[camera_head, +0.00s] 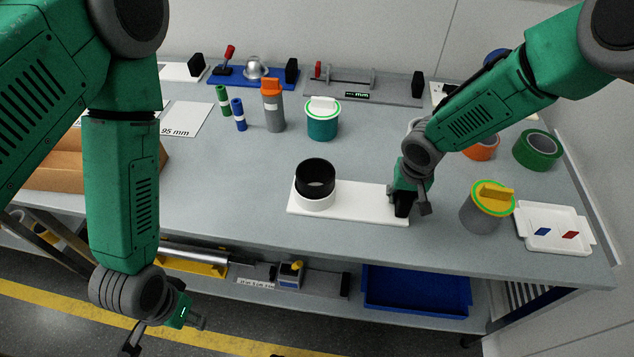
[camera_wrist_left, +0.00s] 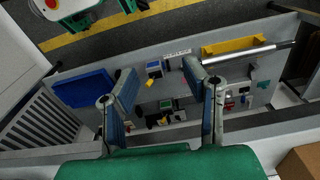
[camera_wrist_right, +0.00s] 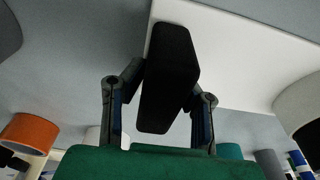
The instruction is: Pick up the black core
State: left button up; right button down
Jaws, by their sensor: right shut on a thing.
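A black hollow cylinder (camera_head: 315,174), which looks like the black core, stands upright in a white ring (camera_head: 316,202) on a white board (camera_head: 350,208). My right gripper (camera_head: 405,200) is at the board's right end, shut on a black block (camera_wrist_right: 169,75) there. In the right wrist view the block lies between both fingers, against the white board (camera_wrist_right: 245,50). A white round piece (camera_wrist_right: 300,105) shows at that view's right edge. My left gripper (camera_head: 165,335) is open and empty, low in front of the table; its fingers (camera_wrist_left: 160,100) are apart in the left wrist view.
A teal jar (camera_head: 322,124), a grey cylinder with an orange top (camera_head: 273,110) and green and blue tubes stand behind the board. A yellow-lidded grey canister (camera_head: 484,212) and a white tray (camera_head: 553,242) are at right. The lower shelf holds a blue tray (camera_head: 415,292).

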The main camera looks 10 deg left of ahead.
aim_at(315, 181)
dwell(0.3)
